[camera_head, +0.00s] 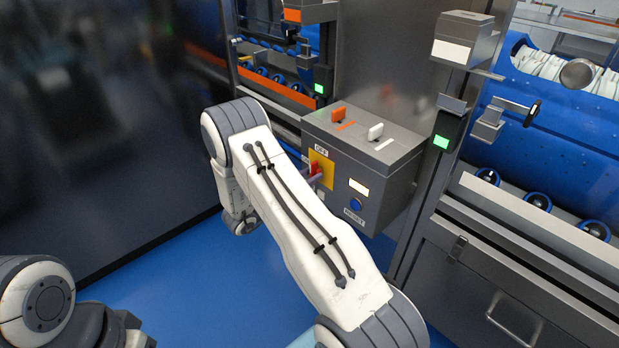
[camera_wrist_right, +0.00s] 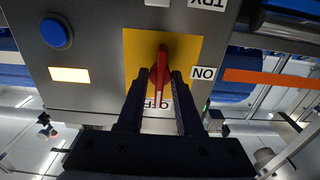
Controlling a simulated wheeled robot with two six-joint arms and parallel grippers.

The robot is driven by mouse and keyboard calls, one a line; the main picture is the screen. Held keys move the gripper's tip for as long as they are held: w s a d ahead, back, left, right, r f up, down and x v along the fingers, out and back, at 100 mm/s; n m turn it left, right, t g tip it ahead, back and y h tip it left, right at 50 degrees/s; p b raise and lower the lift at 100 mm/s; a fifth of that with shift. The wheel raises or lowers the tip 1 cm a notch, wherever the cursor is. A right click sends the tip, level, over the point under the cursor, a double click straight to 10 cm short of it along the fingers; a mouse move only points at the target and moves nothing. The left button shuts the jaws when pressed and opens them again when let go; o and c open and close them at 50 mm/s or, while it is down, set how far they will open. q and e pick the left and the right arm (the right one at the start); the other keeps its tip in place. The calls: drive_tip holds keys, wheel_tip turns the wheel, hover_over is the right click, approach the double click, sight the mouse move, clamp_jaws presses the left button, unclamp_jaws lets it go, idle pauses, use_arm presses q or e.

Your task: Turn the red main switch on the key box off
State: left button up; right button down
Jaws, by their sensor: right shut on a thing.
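The key box (camera_head: 385,190) is a grey box on the dark post. Its front has a yellow plate (camera_head: 327,172) with the red main switch (camera_head: 313,168) and an OFF label (camera_head: 321,151) above. In the right wrist view, which is upside down, the red switch (camera_wrist_right: 162,58) points towards the OFF label, partly covered by the fingers; the ON label (camera_wrist_right: 203,73) is to the side. My right gripper (camera_wrist_right: 161,78) is shut on the switch handle, one finger on each side. In the head view my forearm mostly hides this gripper. My left gripper is not visible.
A blue button (camera_head: 356,204) and a lit panel (camera_head: 359,187) are on the box front. The blue floor in front is clear.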

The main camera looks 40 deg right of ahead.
idle(0.5)
drive_tip(key=c, duration=0.6)
unclamp_jaws()
drive_tip(key=shift+o, duration=0.2)
drive_tip(key=shift+a, duration=0.1)
drive_tip(key=a, duration=1)
drive_tip(key=shift+s+a, duration=0.15)
drive_tip(key=shift+s, duration=0.25)
